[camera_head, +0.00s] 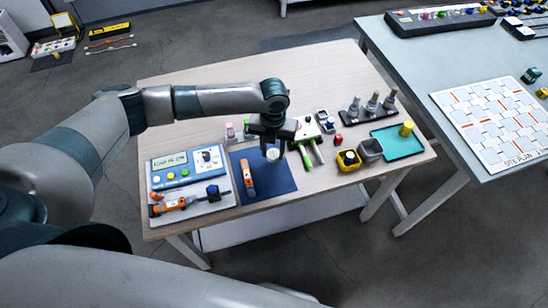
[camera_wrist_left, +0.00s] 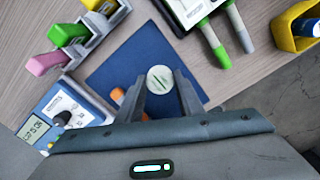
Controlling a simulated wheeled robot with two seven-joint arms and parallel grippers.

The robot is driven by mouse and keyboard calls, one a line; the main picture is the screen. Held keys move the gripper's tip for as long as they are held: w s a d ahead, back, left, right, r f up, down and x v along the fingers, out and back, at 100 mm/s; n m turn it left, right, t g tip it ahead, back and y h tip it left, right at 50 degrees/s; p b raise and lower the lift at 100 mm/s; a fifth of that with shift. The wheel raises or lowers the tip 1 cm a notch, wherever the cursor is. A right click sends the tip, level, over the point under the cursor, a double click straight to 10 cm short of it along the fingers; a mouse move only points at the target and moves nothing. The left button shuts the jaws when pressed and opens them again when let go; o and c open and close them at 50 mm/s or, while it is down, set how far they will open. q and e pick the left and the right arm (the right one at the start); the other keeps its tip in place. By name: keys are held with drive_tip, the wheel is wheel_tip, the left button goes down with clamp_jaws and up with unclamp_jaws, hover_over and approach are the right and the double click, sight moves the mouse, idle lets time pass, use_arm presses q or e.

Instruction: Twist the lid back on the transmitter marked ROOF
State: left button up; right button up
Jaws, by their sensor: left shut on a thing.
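My left gripper (camera_head: 272,150) is shut on a small white round thing (camera_head: 272,156) above the blue mat (camera_head: 282,184). In the left wrist view the white round thing (camera_wrist_left: 160,80) sits between the fingertips (camera_wrist_left: 160,90) and shows dark green marks on its top. I cannot tell whether it is a lid alone or a lidded transmitter, nor whether it touches the mat. An orange tool (camera_head: 248,178) lies on the mat to its left. Three grey upright pieces (camera_head: 371,103) stand in a black rack at the back right. No ROOF marking is readable. My right gripper is not in view.
A blue meter (camera_head: 183,166) and a white tray (camera_head: 220,203) with an orange tool lie left. Green-ended sticks (camera_head: 306,155), a yellow bin (camera_head: 349,165), a grey cup (camera_head: 370,150) and a teal tray (camera_head: 393,153) are right. The table's back left is clear.

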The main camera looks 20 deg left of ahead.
use_arm(q)
drive_tip(key=shift+r+p, duration=0.65)
drive_tip(key=shift+r, duration=0.35)
